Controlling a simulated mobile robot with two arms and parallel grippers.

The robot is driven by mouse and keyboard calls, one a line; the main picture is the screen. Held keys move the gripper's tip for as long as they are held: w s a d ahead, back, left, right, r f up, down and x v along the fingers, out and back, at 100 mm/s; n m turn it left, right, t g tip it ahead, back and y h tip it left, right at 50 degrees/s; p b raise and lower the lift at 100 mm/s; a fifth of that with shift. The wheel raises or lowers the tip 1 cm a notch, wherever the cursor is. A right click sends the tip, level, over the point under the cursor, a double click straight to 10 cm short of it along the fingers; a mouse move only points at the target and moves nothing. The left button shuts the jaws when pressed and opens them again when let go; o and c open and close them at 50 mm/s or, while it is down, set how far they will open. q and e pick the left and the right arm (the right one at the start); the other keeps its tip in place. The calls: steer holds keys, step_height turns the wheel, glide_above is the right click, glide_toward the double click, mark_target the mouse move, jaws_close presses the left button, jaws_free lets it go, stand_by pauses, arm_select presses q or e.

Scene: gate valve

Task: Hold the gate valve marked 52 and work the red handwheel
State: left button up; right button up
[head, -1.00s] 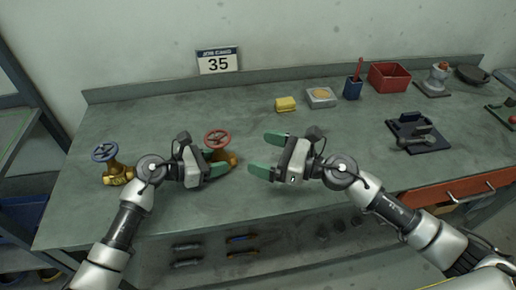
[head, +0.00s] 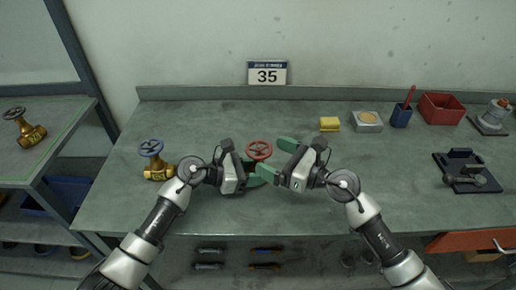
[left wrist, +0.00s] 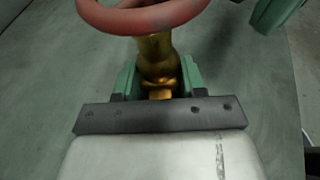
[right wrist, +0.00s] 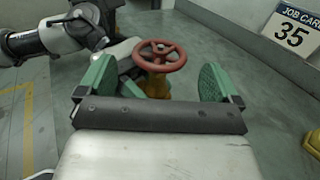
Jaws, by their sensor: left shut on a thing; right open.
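A brass valve with a red handwheel (head: 259,150) stands on the bench. Its brass body (left wrist: 157,55) shows in the left wrist view between green fingers, under the wheel. My left gripper (head: 256,173) is shut on this body from the left, below the wheel. My right gripper (head: 277,159) is open just right of the wheel. In the right wrist view the wheel (right wrist: 160,55) appears between and beyond the spread fingers, with no clear contact. I cannot read a 52 on the valve. The job card (head: 267,73) reads 35.
A brass valve with a blue handwheel (head: 151,149) stands left on the bench. Another valve (head: 25,127) is on the left shelf. Yellow block (head: 329,124), blue cup (head: 401,115), red bin (head: 440,107) and dark fixture (head: 465,172) are to the right. The bench front-centre is clear.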

mark_target(248, 145)
steer(key=x, duration=0.5)
steer(key=shift+s, duration=0.1)
steer(key=c, duration=0.9)
